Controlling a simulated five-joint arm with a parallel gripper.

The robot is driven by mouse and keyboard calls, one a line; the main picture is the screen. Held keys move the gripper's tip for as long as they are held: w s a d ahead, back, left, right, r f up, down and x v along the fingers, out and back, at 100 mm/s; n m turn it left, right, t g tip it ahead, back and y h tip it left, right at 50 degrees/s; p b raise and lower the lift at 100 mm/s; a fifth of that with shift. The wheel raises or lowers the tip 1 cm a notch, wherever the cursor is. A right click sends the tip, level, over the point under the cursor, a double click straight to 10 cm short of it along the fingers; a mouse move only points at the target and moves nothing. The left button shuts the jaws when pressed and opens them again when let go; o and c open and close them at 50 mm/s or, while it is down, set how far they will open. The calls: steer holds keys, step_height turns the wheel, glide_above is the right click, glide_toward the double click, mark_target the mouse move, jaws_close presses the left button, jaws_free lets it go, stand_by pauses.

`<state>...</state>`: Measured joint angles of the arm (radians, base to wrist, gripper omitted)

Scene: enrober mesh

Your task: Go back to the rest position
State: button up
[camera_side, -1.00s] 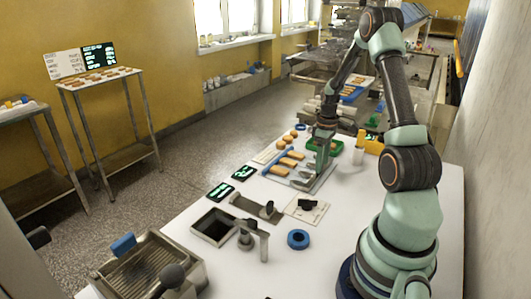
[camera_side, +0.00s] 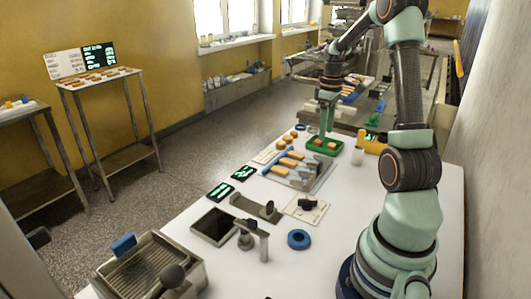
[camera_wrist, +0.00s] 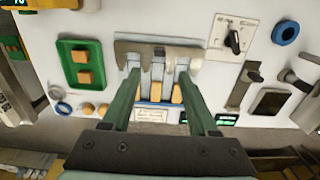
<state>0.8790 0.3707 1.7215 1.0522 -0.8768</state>
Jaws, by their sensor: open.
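My gripper (camera_side: 326,122) is raised above the far part of the white table in the side view, near the green tray (camera_side: 338,152). In the wrist view its two green fingers are spread wide, with nothing between the tips (camera_wrist: 159,74). Nothing hangs from the gripper. The exact height of the fingertips over the table cannot be told.
The green tray holds orange pieces (camera_wrist: 83,77). A blue ring (camera_side: 299,239), a switch plate (camera_side: 318,210), a square opening (camera_side: 214,228) and a ribbed metal machine (camera_side: 140,270) stand nearer the camera.

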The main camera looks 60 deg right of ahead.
steer(key=shift+r, duration=0.25)
steer(key=w+a+r+t+h, duration=0.1)
steer(key=w+a+r, duration=0.25)
steer(key=a, duration=0.55)
steer(key=w+a+r+t, duration=0.15)
steer(key=a+r, duration=0.25)
steer(key=a, duration=0.4)
steer(key=s+a+r+t, duration=0.1)
steer(key=s+a, duration=0.1)
steer(key=a, duration=0.6)
steer(key=s+a+t+y, duration=0.1)
steer(key=s+a+t, duration=0.1)
steer(key=a, duration=0.6)
steer(key=shift+r, duration=0.4)
